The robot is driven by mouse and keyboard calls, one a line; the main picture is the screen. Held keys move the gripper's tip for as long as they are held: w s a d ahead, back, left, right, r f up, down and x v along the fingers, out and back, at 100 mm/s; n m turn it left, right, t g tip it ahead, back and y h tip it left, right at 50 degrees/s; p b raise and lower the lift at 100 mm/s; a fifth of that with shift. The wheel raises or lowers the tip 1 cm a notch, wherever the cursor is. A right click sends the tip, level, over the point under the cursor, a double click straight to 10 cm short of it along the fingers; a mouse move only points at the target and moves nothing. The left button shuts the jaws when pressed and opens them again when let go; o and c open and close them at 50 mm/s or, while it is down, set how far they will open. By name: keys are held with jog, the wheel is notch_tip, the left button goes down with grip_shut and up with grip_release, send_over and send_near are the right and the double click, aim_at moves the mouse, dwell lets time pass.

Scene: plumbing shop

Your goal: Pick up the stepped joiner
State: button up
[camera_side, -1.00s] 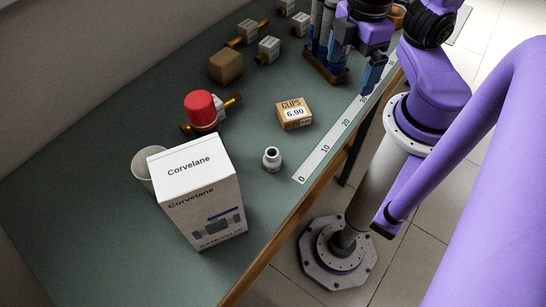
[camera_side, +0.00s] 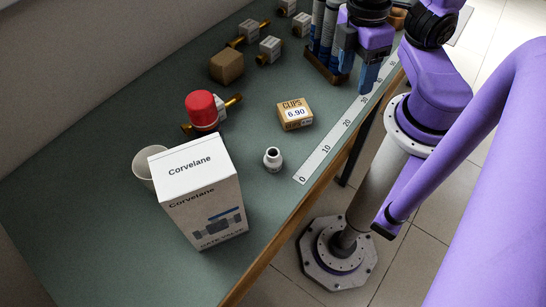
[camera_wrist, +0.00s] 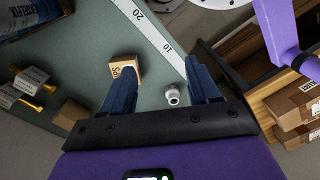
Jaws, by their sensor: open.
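The stepped joiner (camera_side: 273,159) is a small pale grey fitting with a wider base and a narrower open top. It stands upright on the green bench, to the right of the white Corvelane box. In the wrist view the joiner (camera_wrist: 173,97) shows between the two blue fingers, nearer the right one. My gripper (camera_side: 358,68) is open and empty, above the far right part of the bench, well away from the joiner. The fingers also show in the wrist view (camera_wrist: 162,85).
A Corvelane box (camera_side: 200,190) stands left of the joiner, with a white cup (camera_side: 143,163) behind it. A clips box (camera_side: 295,113) is beyond the joiner. A ruler strip (camera_side: 323,153) runs along the front edge. Bench around the joiner is clear.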

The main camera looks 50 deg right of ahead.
aim_at(275, 150)
jog(key=s+a+f+m+g+y, duration=0.4)
jog(key=s+a+m+g+y, duration=0.2)
jog(key=a+m+g, duration=0.5)
jog(key=w+f+m+t+y, duration=0.2)
jog(key=w+f+m+t, duration=0.1)
jog(key=m, duration=0.3)
jog(key=w+f+m+t+y, duration=0.3)
jog(key=w+m+t, duration=0.1)
jog(key=w+m, duration=0.2)
jog(key=w+f+m+t+y, duration=0.2)
jog(key=w+f+m+t, duration=0.1)
jog(key=w+f+m, duration=0.1)
jog(key=shift+w+d+m+y, duration=0.1)
jog(key=shift+w+m+y, duration=0.2)
jog(key=shift+m, duration=0.6)
jog(key=shift+f+t, duration=0.1)
jog(key=shift+t, duration=0.2)
jog(key=shift+r+x, duration=0.2)
jog(key=shift+x, duration=3.5)
jog(key=shift+w, duration=0.15)
